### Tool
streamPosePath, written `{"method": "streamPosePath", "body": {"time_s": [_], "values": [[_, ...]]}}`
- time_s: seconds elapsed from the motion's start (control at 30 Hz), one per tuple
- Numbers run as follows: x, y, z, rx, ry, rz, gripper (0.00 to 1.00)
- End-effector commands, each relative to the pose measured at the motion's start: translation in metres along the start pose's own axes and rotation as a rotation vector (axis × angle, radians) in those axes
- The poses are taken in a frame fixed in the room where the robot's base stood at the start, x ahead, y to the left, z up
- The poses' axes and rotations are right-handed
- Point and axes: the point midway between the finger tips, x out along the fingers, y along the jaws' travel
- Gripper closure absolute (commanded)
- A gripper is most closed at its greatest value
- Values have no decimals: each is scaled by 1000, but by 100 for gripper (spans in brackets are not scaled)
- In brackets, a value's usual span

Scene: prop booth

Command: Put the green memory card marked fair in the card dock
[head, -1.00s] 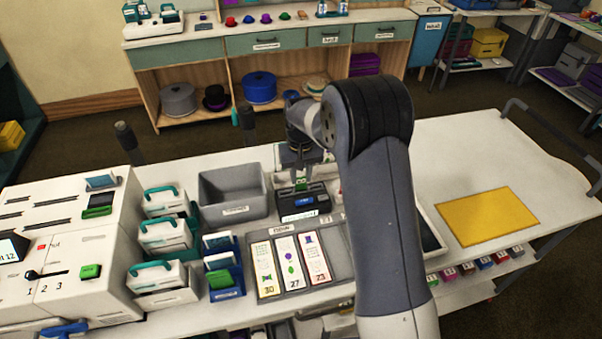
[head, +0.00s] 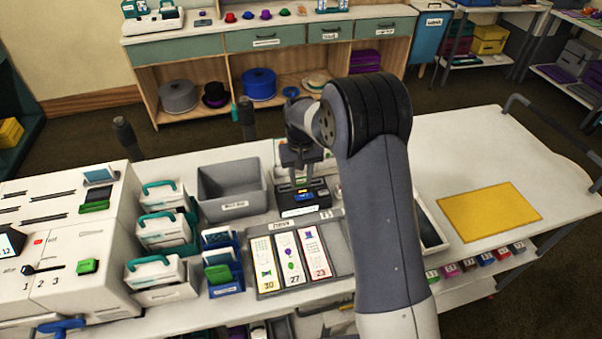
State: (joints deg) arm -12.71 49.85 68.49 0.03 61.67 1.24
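A small coloured patch, yellow and blue, shows on the dock's top below the fingers. It is too small to tell whether a card sits in the slot, and no marking reads there. Another green card-like piece (head: 218,274) stands in a blue holder (head: 226,290) to the left; its marking is not legible.
A grey bin (head: 232,208) is left of the dock. A tray with several marked strips (head: 290,260) lies in front. White boxes with teal handles (head: 160,232) and a white machine (head: 60,245) stand left. A yellow mat (head: 488,214) lies on the clear right side.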

Motion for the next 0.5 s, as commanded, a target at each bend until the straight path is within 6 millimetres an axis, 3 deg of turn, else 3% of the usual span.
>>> {"method": "streamPosePath", "body": {"time_s": [0.2, 0.5], "values": [[0, 0, 0, 0, 0, 0, 48], [-3, 0, 0, 0, 2, 0, 47]]}}
